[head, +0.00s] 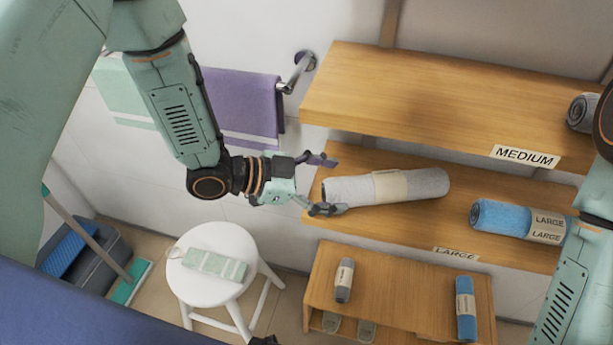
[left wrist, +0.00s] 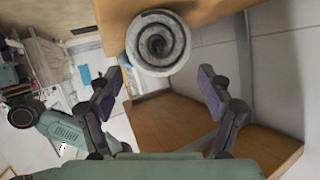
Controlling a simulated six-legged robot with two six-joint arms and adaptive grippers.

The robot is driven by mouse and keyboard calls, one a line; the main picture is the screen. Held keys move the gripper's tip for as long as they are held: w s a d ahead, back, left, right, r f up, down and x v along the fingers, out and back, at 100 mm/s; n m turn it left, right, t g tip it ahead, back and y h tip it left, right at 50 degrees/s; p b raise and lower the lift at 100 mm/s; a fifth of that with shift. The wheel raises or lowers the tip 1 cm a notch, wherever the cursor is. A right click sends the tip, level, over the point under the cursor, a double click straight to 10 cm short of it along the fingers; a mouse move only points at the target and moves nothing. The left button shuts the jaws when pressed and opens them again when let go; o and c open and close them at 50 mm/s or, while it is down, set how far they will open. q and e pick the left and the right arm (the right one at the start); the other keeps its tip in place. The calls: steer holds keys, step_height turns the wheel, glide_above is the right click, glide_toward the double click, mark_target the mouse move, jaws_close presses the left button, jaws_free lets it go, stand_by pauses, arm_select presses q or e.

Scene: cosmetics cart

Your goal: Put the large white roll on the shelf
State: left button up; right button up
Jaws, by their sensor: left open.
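The large white roll (head: 418,184), greyish white with a beige paper band, lies on its side on the middle shelf (head: 450,218), which bears a LARGE label. Its spiral end (left wrist: 157,43) faces my left gripper in the left wrist view. My left gripper (head: 332,186) is open at the roll's left end, one finger above and one below in the head view. In the left wrist view the left gripper (left wrist: 158,76) has its fingers spread apart, with the roll end just beyond them and nothing held. My right gripper is out of view; only parts of that arm show.
A blue roll (head: 500,217) lies to the right on the same shelf. Above is the MEDIUM shelf (head: 430,95) with a grey roll (head: 582,112). Below, a low wooden unit (head: 410,292) holds small rolls. A white stool (head: 215,285) stands at the lower left.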

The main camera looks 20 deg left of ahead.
arm_select(q)
steer(key=shift+p+v, duration=0.55)
steer(key=shift+v, duration=2.15)
